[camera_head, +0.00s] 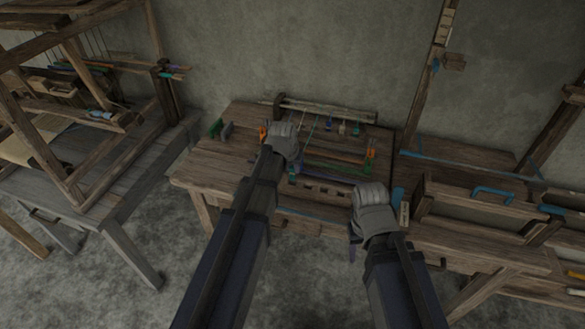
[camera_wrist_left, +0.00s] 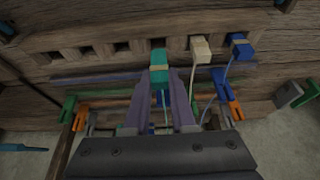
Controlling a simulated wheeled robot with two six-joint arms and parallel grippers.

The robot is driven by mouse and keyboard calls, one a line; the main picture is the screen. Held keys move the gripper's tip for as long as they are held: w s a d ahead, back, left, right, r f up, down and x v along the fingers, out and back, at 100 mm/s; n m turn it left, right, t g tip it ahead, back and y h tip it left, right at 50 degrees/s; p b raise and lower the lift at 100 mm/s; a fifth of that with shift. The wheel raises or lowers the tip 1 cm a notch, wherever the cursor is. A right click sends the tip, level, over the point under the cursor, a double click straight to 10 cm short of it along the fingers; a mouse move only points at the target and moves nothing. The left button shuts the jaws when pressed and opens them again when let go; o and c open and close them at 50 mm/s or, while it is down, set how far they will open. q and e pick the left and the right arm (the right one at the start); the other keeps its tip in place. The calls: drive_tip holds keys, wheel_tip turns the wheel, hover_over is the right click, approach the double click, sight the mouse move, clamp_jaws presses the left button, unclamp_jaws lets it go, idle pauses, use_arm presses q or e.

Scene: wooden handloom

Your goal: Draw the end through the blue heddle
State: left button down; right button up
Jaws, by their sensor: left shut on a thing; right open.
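My left gripper (camera_wrist_left: 172,112) is shut on a teal tab with a tan band (camera_wrist_left: 158,68), with a pale thread running from it between the fingers. In the head view this gripper (camera_head: 293,173) is at the front of the small loom frame. A blue-ended bar (camera_wrist_left: 222,82), which may be the blue heddle, lies right of the fingers, near green and orange bar ends; its eye cannot be made out. In the head view my right gripper (camera_head: 353,246) is open, low at the table's front edge, apart from the loom.
A cream tab (camera_wrist_left: 201,48) and a blue tab (camera_wrist_left: 239,46) with threads sit beside the teal one, near a slotted wooden rail (camera_wrist_left: 110,46). A wooden box with a blue handle (camera_head: 493,190) stands at right.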

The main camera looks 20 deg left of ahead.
sight(292, 173)
use_arm(q)
drive_tip(key=shift+f, duration=0.1)
drive_tip(key=shift+f+b, duration=1.75)
drive_tip(key=shift+b, duration=0.15)
drive_tip(key=c, duration=0.7)
unclamp_jaws()
drive_tip(key=shift+r, duration=0.15)
drive_tip(key=p+v, duration=0.7)
drive_tip(key=shift+s+r, duration=0.15)
drive_tip(key=shift+r, duration=0.15)
